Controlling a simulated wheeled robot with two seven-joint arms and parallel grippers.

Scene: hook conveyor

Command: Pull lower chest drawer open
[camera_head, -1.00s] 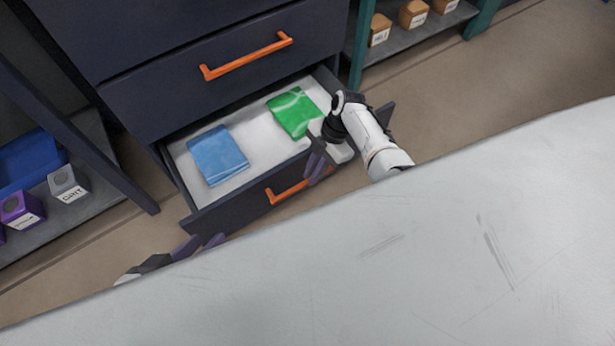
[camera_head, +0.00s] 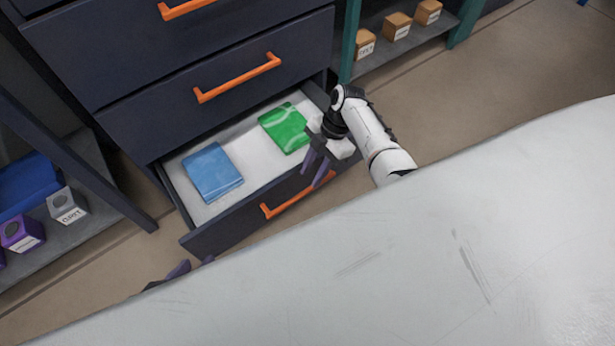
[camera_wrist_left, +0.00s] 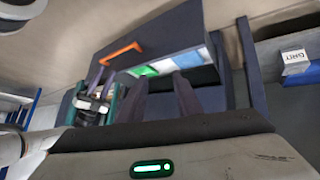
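The lower chest drawer (camera_head: 225,232) is pulled out, showing its pale inside. A blue packet (camera_head: 212,172) and a green packet (camera_head: 285,128) lie in it. Its orange handle (camera_head: 285,203) is on the front panel. My right gripper (camera_head: 320,173) is at the right part of this handle, its two fingers apart with nothing seen between them; I cannot tell whether they touch the handle. In the left wrist view the right gripper (camera_wrist_left: 101,80) is beside the orange handle (camera_wrist_left: 122,53). My left gripper (camera_wrist_left: 162,88) is open and empty, apart from the drawer front.
A pale tabletop (camera_head: 400,260) fills the foreground and hides most of my left gripper. Closed drawers with orange handles (camera_head: 238,78) are above. A left shelf holds labelled boxes (camera_head: 68,205); a right shelf holds orange-brown boxes (camera_head: 397,27). Bare floor (camera_head: 500,80) lies at right.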

